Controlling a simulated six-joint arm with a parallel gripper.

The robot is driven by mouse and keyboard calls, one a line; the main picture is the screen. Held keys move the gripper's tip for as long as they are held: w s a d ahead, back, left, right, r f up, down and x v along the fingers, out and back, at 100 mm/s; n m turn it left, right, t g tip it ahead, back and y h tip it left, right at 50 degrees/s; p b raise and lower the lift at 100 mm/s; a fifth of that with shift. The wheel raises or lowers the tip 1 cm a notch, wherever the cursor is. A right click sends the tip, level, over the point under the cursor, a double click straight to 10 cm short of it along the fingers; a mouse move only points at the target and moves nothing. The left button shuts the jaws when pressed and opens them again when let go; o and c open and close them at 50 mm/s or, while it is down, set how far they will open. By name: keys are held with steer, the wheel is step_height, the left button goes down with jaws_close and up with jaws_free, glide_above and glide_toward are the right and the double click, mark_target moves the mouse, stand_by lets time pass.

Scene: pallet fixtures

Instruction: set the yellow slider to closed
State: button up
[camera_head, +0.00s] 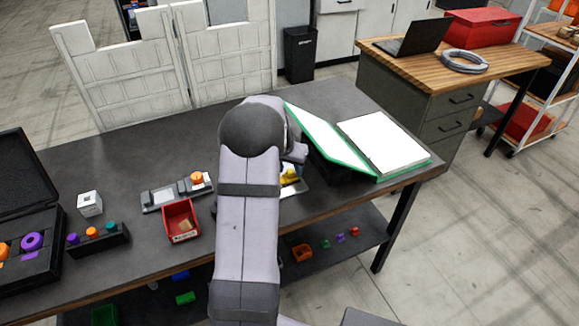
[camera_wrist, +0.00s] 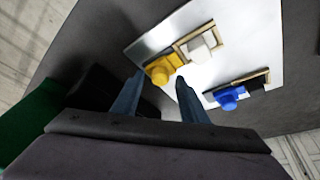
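The yellow slider (camera_wrist: 163,70) is a rounded knob on a pale metal panel (camera_wrist: 150,40). It sits at the end of a tan-framed slot, beside a white block (camera_wrist: 201,46). In the head view the yellow slider (camera_head: 289,176) and part of the panel (camera_head: 303,187) show just right of my arm. My gripper (camera_wrist: 160,79) has its two dark blue fingers apart, with nothing held. The yellow slider appears just beyond and between the fingertips; contact cannot be told. The fingers are hidden behind my arm in the head view.
A green-edged open case (camera_head: 385,143) stands right of the panel. A red bin (camera_head: 181,222) and a grey fixture with an orange knob (camera_head: 197,178) lie left of my arm.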

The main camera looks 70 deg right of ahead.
steer(key=shift+f, duration=0.1)
steer(key=shift+c, duration=0.6)
jaws_close()
steer(key=shift+w+a+f+b, duration=0.15)
steer(key=shift+w+a+b, duration=0.1)
steer(key=shift+w+b, duration=0.15)
steer(key=shift+w+a+b, duration=0.35)
steer(key=shift+a+b, duration=0.05)
steer(key=shift+b, duration=0.05)
steer(key=shift+o, duration=0.6)
jaws_free()
steer(key=shift+a, duration=0.1)
steer(key=shift+r, duration=0.2)
